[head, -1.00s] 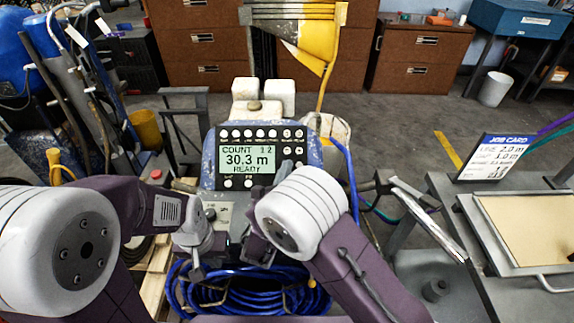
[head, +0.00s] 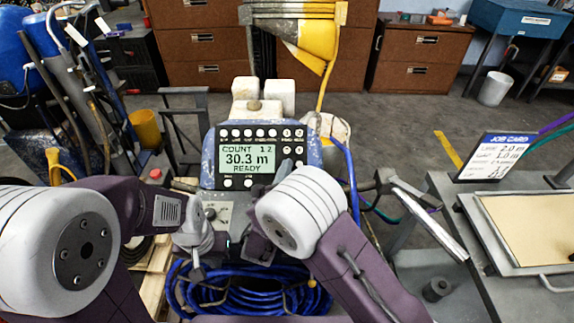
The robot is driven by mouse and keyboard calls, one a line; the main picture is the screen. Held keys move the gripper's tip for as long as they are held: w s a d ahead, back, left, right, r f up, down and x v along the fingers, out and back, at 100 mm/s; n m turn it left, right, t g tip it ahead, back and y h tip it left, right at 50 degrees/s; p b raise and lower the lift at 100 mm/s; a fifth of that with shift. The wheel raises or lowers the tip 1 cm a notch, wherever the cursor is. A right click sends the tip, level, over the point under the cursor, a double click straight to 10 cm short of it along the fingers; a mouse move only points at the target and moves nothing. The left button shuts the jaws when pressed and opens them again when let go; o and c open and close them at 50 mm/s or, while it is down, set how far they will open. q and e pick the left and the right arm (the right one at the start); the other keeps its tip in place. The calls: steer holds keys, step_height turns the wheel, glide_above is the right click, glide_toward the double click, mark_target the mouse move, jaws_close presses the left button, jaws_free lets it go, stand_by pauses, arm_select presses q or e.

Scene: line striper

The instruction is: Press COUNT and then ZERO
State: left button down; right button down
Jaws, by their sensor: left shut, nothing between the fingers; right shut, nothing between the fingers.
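The line striper's control panel (head: 285,170) stands in the middle, with a green display (head: 248,160) reading COUNT, 12, 30.3 m and READY. A row of small round buttons (head: 248,133) runs above the display, more sit to its right, and two (head: 238,183) lie below. Their labels are too small to read. My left gripper (head: 197,272) is shut and empty, pointing down below the panel's left side. My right gripper (head: 250,252) is shut and partly hidden by its own wrist, below the panel's middle. Both are apart from the buttons.
A blue hose coil (head: 245,292) lies below the grippers. A job card (head: 495,157) stands on the grey bench (head: 440,200) at right; its figures are partly legible. A blue hose (head: 350,175) and handlebar (head: 425,215) flank the panel's right. A yellow bucket (head: 145,128) stands at left.

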steer(key=shift+w+f, duration=0.2)
stand_by(0.6)
steer(key=shift+f+b, duration=0.4)
steer(key=shift+f, duration=0.05)
stand_by(0.6)
steer(key=shift+s+r+p, duration=0.15)
steer(key=shift+r+p, duration=0.1)
steer(key=shift+p, duration=0.25)
steer(key=shift+s+d+r, duration=0.15)
steer(key=shift+s+r, duration=0.05)
steer(key=shift+s, duration=0.05)
steer(key=s+r+p, duration=0.3)
steer(key=r, duration=0.1)
steer(key=shift+s, duration=0.2)
stand_by(2.5)
